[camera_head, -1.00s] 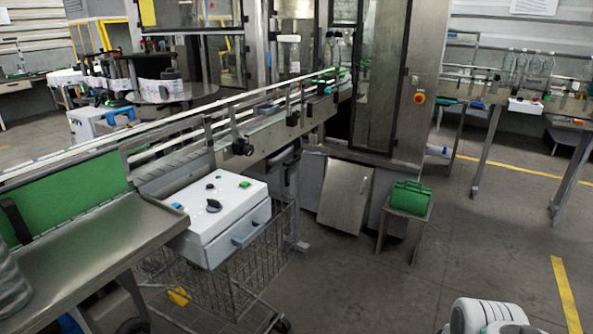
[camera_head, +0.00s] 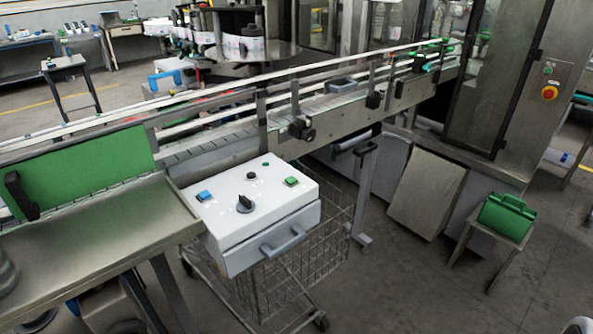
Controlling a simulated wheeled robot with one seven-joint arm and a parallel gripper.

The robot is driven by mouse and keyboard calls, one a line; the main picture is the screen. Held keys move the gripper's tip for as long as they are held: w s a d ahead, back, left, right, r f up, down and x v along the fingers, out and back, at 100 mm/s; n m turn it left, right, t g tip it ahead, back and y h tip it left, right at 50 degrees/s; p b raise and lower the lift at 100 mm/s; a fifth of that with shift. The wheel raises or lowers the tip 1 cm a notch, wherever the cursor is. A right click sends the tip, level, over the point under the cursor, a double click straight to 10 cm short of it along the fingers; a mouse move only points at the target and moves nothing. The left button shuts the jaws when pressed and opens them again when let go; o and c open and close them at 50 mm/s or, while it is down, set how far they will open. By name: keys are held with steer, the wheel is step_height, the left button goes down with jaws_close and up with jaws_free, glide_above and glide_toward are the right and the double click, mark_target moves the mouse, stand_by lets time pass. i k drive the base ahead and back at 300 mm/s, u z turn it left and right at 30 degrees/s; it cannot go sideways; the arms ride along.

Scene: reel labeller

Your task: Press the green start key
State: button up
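The green start key (camera_head: 291,181) is a small green square button on the sloping top of a white control box (camera_head: 238,221). It sits near the top's right side. The same panel carries a blue key (camera_head: 204,196) at the left, a black rotary knob (camera_head: 244,204) in the middle and small dark round buttons toward the back. The box has a grey handle on its front and stands over a wire cart. Nothing covers the green key. My gripper is not in view; only a small pale part, which may be my arm, shows at the bottom right corner.
A steel table (camera_head: 95,250) stands close at the left of the box. The conveyor (camera_head: 330,108) runs behind it. The wire cart (camera_head: 290,270) is below. A green case (camera_head: 506,216) rests on a stool at the right. The floor between cart and stool is clear.

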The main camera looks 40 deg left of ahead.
mark_target(291, 180)
steer(key=u, duration=0.5)
steer(key=i, duration=0.7)
steer(key=u, duration=1.25)
steer(key=i, duration=0.4)
steer(key=u, duration=3.6)
steer(key=k, duration=1)
steer(key=z, duration=0.1)
